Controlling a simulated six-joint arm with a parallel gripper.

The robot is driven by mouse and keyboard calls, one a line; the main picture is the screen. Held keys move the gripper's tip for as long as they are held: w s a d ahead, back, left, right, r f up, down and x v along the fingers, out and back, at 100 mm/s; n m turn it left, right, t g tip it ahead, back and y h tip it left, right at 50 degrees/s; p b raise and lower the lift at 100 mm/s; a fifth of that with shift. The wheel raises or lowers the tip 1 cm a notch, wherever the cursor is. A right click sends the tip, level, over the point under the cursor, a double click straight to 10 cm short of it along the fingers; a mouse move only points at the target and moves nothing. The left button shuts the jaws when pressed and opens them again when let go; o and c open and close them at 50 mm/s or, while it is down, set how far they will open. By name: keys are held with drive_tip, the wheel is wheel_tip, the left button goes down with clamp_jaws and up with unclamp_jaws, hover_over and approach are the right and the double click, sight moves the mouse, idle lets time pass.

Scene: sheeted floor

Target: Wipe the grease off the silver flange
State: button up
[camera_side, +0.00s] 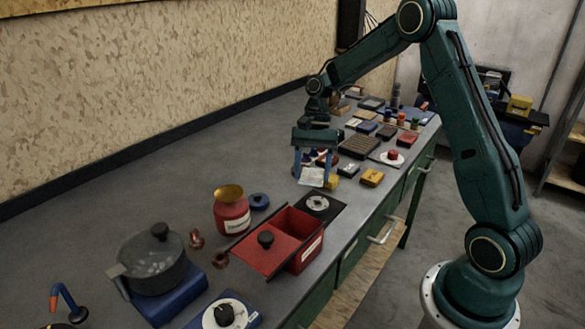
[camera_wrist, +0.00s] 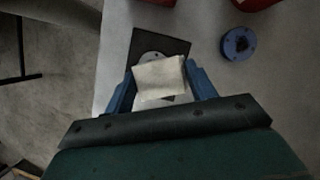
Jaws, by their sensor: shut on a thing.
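The silver flange (camera_side: 318,203) is a round disc with a dark centre on a black mat (camera_side: 334,218), near the bench's front edge. In the wrist view the flange (camera_wrist: 152,56) shows only in part, behind the cloth. Grease on it cannot be made out. My gripper (camera_side: 312,167) points down, its blue fingers shut on a whitish cloth (camera_side: 312,178) that hangs between the tips. The cloth (camera_wrist: 160,78) also shows in the wrist view. My gripper is beyond the flange in the side view, apparently above the bench, with the cloth apart from the flange.
A blue flange (camera_side: 259,201) lies beside the silver one. A red box (camera_side: 307,250) and a red canister (camera_side: 232,217) with a yellow top stand nearer the side camera. The bench along the wall is clear.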

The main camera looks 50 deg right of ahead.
sight(322, 171)
drive_tip(key=d+m, duration=0.1)
drive_tip(key=s+r+m+t, duration=0.1)
drive_tip(key=m, duration=0.1)
drive_tip(key=s+d+m+t, duration=0.1)
drive_tip(key=m, duration=0.1)
drive_tip(key=shift+d+r, duration=0.35)
drive_tip(key=shift+r, duration=0.05)
drive_tip(key=shift+f, duration=0.15)
drive_tip(key=shift+f, duration=3.65)
drive_tip(key=shift+w+a+f, duration=0.1)
drive_tip(key=shift+a+f, duration=0.1)
drive_tip(key=shift+a, duration=0.05)
drive_tip(key=shift+c, duration=0.4)
drive_tip(key=shift+a+f, duration=0.1)
drive_tip(key=shift+a, duration=2.45)
drive_tip(key=shift+d, duration=2.8)
drive_tip(key=shift+r, duration=4.1)
